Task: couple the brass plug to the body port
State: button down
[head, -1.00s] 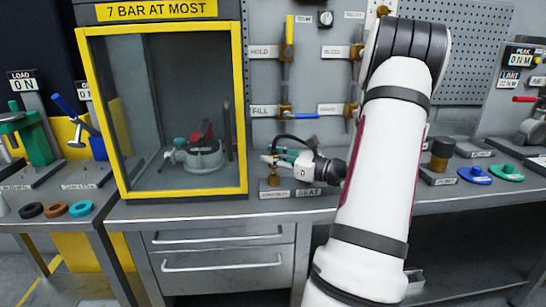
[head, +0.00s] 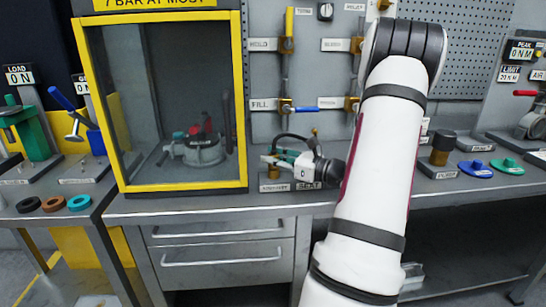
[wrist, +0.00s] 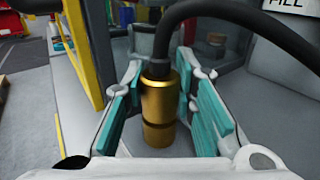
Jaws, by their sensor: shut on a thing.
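The brass plug (wrist: 158,112) stands upright between the teal pads of my gripper (wrist: 160,105) in the wrist view, with a black hose running from its top. Its lower end is at the grey surface; I cannot tell whether it touches. In the head view my gripper (head: 276,162) is shut on the plug (head: 272,173), above a small labelled block on the bench.
The cabinet's yellow frame (head: 242,100) stands just left of my gripper. Small valves with yellow and blue handles (head: 305,109) are on the wall panel behind.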

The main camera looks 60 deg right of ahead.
jog(key=shift+f, duration=0.15)
jog(key=c, duration=1.2)
grip_release()
jog(key=s, duration=0.8)
jog(key=s+d, duration=0.1)
jog(key=s, duration=0.3)
